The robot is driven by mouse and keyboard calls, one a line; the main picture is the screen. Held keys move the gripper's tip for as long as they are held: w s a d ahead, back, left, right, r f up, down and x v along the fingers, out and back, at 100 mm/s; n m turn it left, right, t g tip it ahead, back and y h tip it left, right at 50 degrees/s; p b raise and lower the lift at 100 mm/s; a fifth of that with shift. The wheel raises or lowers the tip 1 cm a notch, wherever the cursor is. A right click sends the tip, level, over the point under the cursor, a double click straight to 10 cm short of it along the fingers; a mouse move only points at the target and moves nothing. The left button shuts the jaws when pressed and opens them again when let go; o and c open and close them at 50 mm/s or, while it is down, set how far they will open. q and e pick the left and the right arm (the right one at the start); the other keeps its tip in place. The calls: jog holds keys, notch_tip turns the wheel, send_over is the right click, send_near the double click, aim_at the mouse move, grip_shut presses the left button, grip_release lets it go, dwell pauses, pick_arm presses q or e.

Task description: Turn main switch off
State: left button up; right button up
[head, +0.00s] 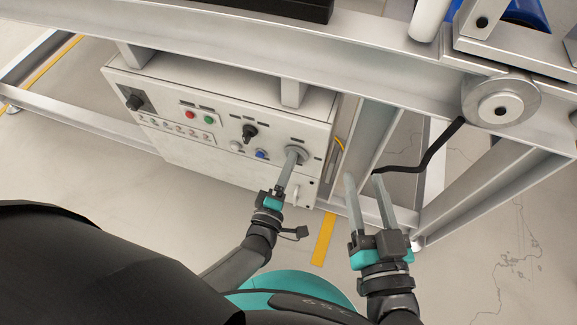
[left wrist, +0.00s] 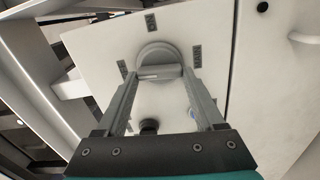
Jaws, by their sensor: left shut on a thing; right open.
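The main switch (head: 300,152) is a round grey rotary knob at the right end of the white control box (head: 222,92). My right gripper (head: 363,179) is open and empty, to the right of the box, in front of the metal frame.
The box also carries a black knob (head: 249,132), a red button (head: 191,115), a green button (head: 208,120) and a blue button (head: 261,154). Metal frame beams (head: 260,45) run above and to the right.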

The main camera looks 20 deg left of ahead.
pick_arm(q)
jog(key=shift+w+n, duration=0.1)
jog(key=shift+n, duration=0.5)
jog(key=o, duration=1.4)
